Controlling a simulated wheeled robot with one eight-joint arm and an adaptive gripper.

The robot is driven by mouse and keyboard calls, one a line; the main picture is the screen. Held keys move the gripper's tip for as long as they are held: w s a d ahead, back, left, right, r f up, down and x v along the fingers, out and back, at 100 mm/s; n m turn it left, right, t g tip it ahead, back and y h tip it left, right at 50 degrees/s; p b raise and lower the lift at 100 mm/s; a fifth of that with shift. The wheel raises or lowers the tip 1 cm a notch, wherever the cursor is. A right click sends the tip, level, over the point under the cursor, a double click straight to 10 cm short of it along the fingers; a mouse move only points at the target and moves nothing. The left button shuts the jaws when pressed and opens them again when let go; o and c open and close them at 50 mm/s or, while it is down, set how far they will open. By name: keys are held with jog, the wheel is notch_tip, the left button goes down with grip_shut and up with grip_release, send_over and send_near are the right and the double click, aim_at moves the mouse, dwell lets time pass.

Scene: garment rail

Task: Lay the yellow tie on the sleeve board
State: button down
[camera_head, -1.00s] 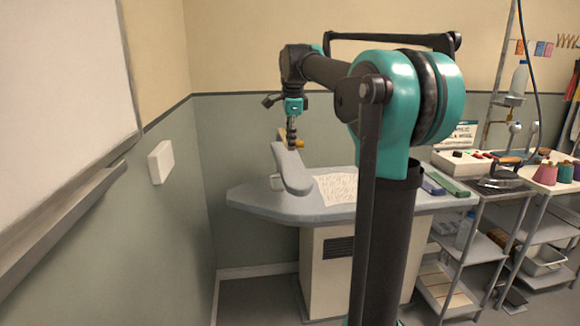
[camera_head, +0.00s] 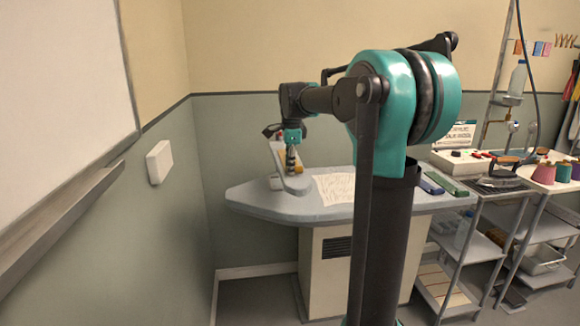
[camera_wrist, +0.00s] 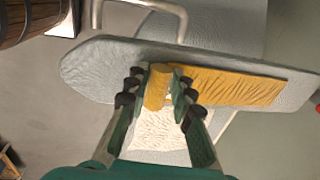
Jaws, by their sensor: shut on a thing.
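The yellow tie (camera_wrist: 225,86) lies stretched along the grey padded sleeve board (camera_wrist: 95,68) in the wrist view, and its near end is a rolled fold. My gripper (camera_wrist: 158,88) is shut on that fold, with one finger on each side. In the head view my gripper (camera_head: 291,168) is at the sleeve board (camera_head: 297,186), near its rounded front end. A bit of the yellow tie (camera_head: 299,169) shows beside the fingers. The arm and gripper hide part of the board there.
The sleeve board stands over a grey pressing table (camera_head: 260,205) bearing a printed sheet (camera_head: 333,188). A trolley at the right holds an iron (camera_head: 495,184) and thread cones (camera_head: 546,172). A wall with a small white box (camera_head: 159,162) is at the left.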

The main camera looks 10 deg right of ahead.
jog(key=c, duration=1.3)
grip_release()
jog(key=r, duration=0.4)
jog(key=s+r, duration=0.1)
jog(key=r, duration=0.3)
jog(key=s+r, duration=0.1)
jog(key=r, duration=0.3)
jog(key=shift+s, duration=0.2)
jog(key=shift+f, duration=0.1)
